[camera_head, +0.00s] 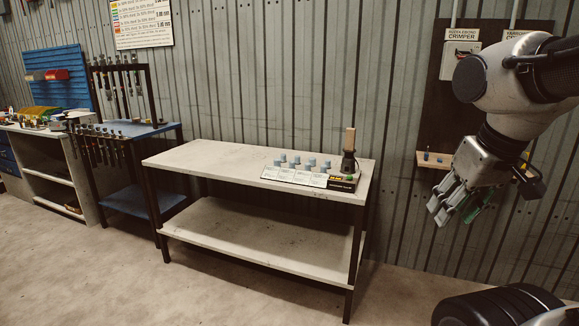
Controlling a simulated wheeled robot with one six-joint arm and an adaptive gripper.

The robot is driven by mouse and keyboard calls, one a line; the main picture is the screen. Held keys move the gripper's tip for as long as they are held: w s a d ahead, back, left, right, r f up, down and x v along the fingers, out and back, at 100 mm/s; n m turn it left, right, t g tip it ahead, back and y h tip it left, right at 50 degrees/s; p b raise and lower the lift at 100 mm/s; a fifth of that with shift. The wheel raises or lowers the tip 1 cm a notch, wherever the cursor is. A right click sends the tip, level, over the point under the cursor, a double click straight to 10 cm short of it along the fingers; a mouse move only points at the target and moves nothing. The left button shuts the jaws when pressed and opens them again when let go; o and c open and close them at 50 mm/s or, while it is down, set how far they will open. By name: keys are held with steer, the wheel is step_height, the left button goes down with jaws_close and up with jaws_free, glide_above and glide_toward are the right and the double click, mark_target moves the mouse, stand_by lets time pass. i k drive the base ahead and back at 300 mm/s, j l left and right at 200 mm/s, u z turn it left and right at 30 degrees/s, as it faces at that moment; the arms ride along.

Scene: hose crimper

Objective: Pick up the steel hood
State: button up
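I cannot single out a steel hood for certain. Several small grey-blue cylindrical pieces (294,161) stand in rows on a low white-labelled rack (297,176) at the right end of the workbench (215,162). They are too small to tell apart by material. My gripper (441,212) hangs in the air at the right, pointing down and left, well apart from the bench and its pieces. Its fingers appear close to each other. A bit of green shows beside them. Whether they are open or shut is unclear.
A dark device with a wooden upright piece (350,140) stands behind the rack. A crimper panel (460,52) and a small wall shelf (432,160) are near my arm. A blue tool stand (155,131) is at left. The bench's left half and the floor before it are clear.

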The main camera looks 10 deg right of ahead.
mark_target(347, 165)
steer(key=i+l, duration=0.3)
steer(key=i, duration=0.2)
steer(key=i+l, duration=0.3)
steer(key=i, duration=0.2)
steer(key=i+l+u, duration=0.1)
steer(key=i+l, duration=0.2)
steer(key=i, duration=0.25)
steer(key=i+l, duration=0.35)
steer(key=i, duration=0.15)
steer(key=j, duration=0.2)
steer(key=i+u, duration=0.05)
